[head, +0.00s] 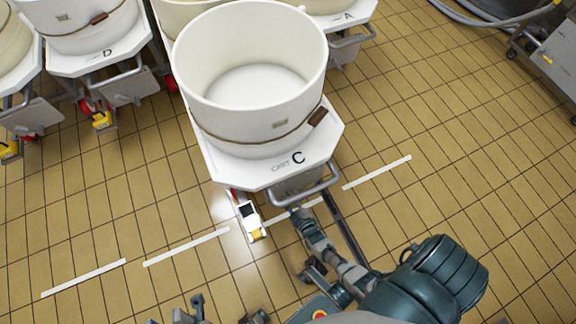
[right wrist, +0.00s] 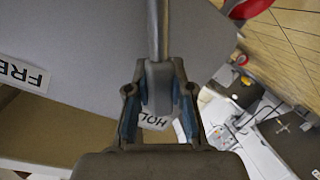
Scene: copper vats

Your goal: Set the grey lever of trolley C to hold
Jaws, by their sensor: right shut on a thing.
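Trolley C (head: 262,172) is a white cart carrying a large cream vat, in the middle of the head view. My right gripper (head: 298,211) reaches to its front, below the handle. In the right wrist view, my right gripper (right wrist: 158,95) is shut on the grey lever (right wrist: 158,72), with a finger on each side. The lever lies over a label reading "HOL" (right wrist: 155,122), whose end is hidden. A label reading "FRE" (right wrist: 25,75), cut by the frame edge, is at the left, away from the lever. Grey parts at the bottom of the head view may be my left gripper; its jaws are unclear.
Trolley D (head: 100,62) stands at the back left and trolley A (head: 350,17) behind trolley C. A white and yellow part (head: 250,221) sticks out low at trolley C's front. A metal cabinet (head: 562,55) is at the far right. The tiled floor at right is clear.

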